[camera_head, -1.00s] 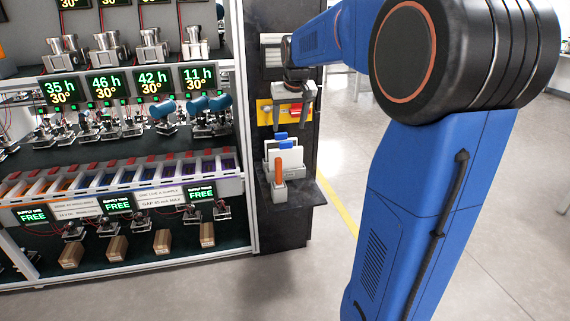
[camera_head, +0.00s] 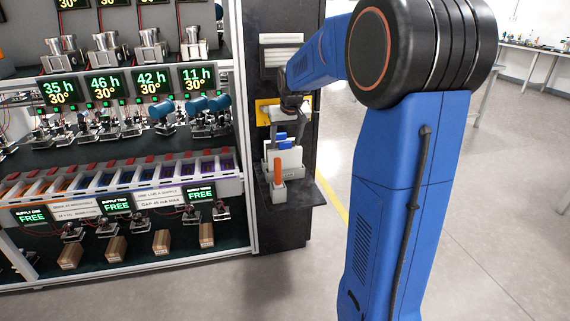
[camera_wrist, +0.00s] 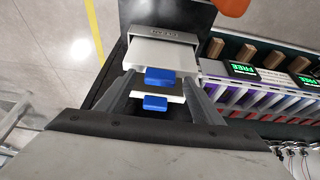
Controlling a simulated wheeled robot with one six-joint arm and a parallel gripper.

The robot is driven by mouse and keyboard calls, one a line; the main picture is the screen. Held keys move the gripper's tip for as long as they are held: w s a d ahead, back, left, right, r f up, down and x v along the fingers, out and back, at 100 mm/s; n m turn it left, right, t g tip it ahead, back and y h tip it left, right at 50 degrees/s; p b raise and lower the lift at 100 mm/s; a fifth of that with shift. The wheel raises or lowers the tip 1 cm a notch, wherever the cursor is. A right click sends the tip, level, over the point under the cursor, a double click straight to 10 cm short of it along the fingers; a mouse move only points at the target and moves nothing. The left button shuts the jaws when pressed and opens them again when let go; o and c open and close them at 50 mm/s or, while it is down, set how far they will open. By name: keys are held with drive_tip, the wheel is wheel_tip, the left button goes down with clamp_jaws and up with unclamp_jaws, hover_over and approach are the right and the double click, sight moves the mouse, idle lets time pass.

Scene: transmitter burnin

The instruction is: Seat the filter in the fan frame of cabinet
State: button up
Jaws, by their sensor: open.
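White filters with blue tabs (camera_head: 284,157) stand in a grey holder on the small shelf of the dark side panel. In the wrist view, a nearer filter's blue tab (camera_wrist: 155,103) lies between my fingers, and a second filter (camera_wrist: 160,52) with a blue tab stands beyond it. My gripper (camera_head: 286,135) is open, pointing down over the filters; its fingers (camera_wrist: 160,98) flank the nearer tab without closing on it. A louvred grey and white frame (camera_head: 281,40), apparently the fan frame, is on the panel above; my arm partly covers its lower part.
An orange-handled tool (camera_head: 278,172) stands in a grey block in front of the holder. A yellow plate (camera_head: 264,112) is on the panel behind my gripper. The equipment rack (camera_head: 246,130) stands close on the left; open floor lies right.

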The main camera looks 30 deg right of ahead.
drive_tip(key=c, duration=1.5)
drive_tip(key=shift+o, duration=0.2)
drive_tip(key=shift+r, duration=0.1)
